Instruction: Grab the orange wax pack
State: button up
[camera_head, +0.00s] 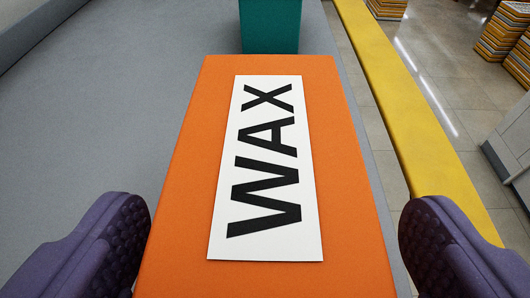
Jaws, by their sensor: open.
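The orange wax pack (185,180) is a long box on the grey surface, with a white label reading "WAX" in black on its top. It fills the middle of the view and runs away from me. My gripper (275,250) is open, with one purple padded finger to the left of the pack and the other to the right. The left finger overlaps the pack's near left edge in the picture; I cannot tell whether it touches. The pack's near end is cut off by the bottom of the view.
A teal box (270,25) stands just beyond the pack's far end. The grey surface (90,120) is clear to the left. A yellow edge strip (385,85) bounds it on the right, with a tiled floor (450,110) beyond. Striped stacks (503,30) stand far right.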

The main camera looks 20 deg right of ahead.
aim_at(265, 202)
jog(key=x, duration=0.3)
jog(key=shift+w+p, duration=0.3)
jog(key=shift+w, duration=0.05)
jog(key=shift+s, duration=0.2)
jog(key=shift+w, duration=0.1)
jog(key=c, duration=1.2)
notch_tip(265, 202, up, 28)
jog(key=p, duration=0.3)
